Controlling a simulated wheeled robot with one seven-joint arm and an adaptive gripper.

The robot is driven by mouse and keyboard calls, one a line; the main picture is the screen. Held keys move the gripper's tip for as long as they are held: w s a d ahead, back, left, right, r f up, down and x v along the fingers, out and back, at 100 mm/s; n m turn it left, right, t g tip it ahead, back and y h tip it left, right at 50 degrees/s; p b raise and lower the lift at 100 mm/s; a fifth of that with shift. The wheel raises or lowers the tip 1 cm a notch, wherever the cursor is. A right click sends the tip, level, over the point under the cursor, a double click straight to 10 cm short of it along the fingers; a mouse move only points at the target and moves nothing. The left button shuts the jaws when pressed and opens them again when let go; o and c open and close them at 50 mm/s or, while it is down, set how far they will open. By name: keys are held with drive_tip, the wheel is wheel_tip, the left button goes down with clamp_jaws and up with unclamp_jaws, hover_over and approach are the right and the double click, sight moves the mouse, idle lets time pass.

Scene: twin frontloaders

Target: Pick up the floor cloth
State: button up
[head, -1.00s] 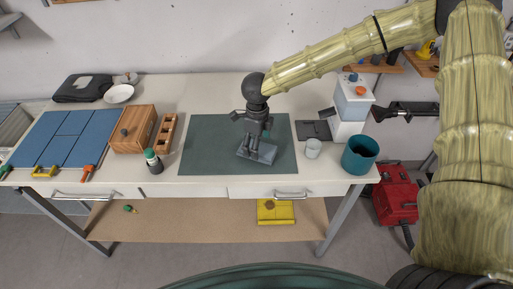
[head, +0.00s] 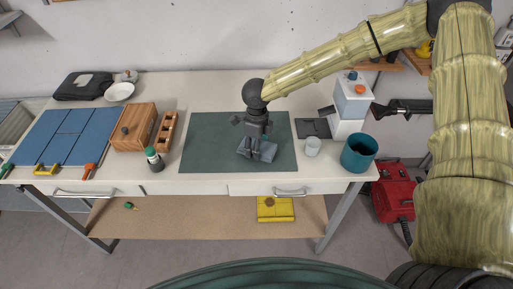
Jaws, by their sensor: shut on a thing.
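The floor cloth (head: 268,153) looks like a small folded grey-blue cloth. It lies on the dark green mat (head: 210,140) in the middle of the workbench. My gripper (head: 256,151) points down from above and is shut on the cloth. The fingers and wrist hide part of the cloth's upper and left side. The cloth still looks to be at mat level.
On the right are a white cup (head: 312,147), a teal pot (head: 360,152) and a white dispenser (head: 351,104). On the left are a green-capped bottle (head: 154,160), a wooden organiser (head: 166,132) and a wooden box (head: 134,130). The mat's left part is clear.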

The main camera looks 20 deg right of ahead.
drive_tip(key=shift+r+b, duration=0.55)
drive_tip(key=shift+r, duration=0.25)
drive_tip(key=shift+r+b, duration=0.45)
drive_tip(key=shift+r, duration=0.45)
drive_tip(key=s+a+b, duration=0.2)
drive_tip(key=s, duration=0.5)
drive_tip(key=s+a+r+b, duration=0.1)
drive_tip(key=s+b, duration=0.1)
drive_tip(key=s, duration=0.6)
drive_tip(key=shift+s+a+r+b, duration=0.3)
drive_tip(key=shift+a+b, duration=0.05)
